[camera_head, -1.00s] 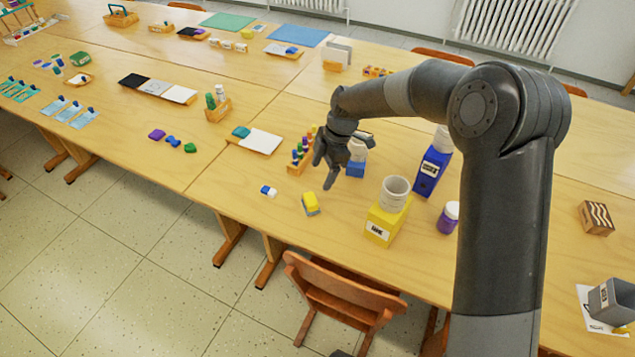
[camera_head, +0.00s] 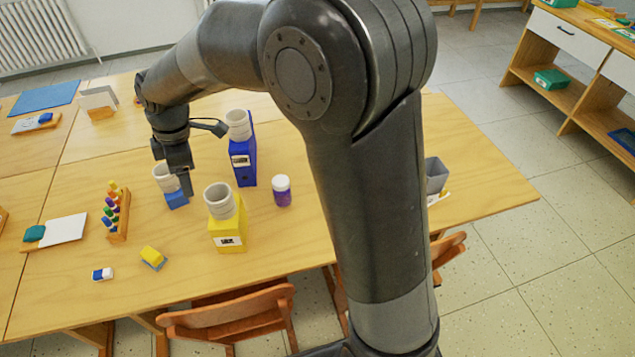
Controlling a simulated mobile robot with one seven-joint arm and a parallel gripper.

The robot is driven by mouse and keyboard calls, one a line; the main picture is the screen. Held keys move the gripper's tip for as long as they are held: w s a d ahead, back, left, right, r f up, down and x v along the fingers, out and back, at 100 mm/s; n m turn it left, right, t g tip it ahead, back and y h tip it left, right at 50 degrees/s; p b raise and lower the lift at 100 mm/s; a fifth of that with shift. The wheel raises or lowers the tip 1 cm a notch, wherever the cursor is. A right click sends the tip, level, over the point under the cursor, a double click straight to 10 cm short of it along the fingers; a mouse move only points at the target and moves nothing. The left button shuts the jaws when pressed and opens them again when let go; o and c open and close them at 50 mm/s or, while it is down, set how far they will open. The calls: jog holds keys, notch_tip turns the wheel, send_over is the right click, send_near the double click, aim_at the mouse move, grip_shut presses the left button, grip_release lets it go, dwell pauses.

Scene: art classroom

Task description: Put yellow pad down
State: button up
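A small yellow pad (camera_head: 151,254) with a blue-grey underside lies on the near part of the wooden table (camera_head: 85,300), apart from my gripper. My gripper (camera_head: 181,180) points down, up and to the right of the pad in the picture. It is at or in front of a low blue block (camera_head: 176,200) with a pale cup (camera_head: 166,178) on it. I cannot tell whether it touches them. The fingers overlap in this view, so their opening and anything between them cannot be made out.
A yellow box (camera_head: 229,236) with a grey cup, a tall blue box (camera_head: 244,165) with a cup and a purple jar (camera_head: 282,192) stand to the right. A blue-and-white eraser (camera_head: 102,274) and a rack of colored pegs (camera_head: 116,212) are left. Chairs (camera_head: 235,315) line the near edge.

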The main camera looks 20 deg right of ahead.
jog(key=s+d+r+m+t, duration=0.1)
jog(key=s+d+r+m, duration=0.2)
jog(key=d, duration=0.2)
jog(key=s+d+r+m+t+h, duration=0.1)
jog(key=s+d+r+m, duration=0.15)
jog(key=d, duration=0.25)
jog(key=s+d+r+m+t, duration=0.1)
jog(key=s+d+r+m, duration=0.1)
jog(key=d+r+m, duration=0.3)
jog(key=s+d+m+t, duration=0.2)
jog(key=s+d+m, duration=0.7)
jog(key=s+d, duration=0.3)
jog(key=shift+s+d+f+h, duration=0.2)
jog(key=shift+s+h, duration=0.1)
jog(key=shift+s, duration=0.7)
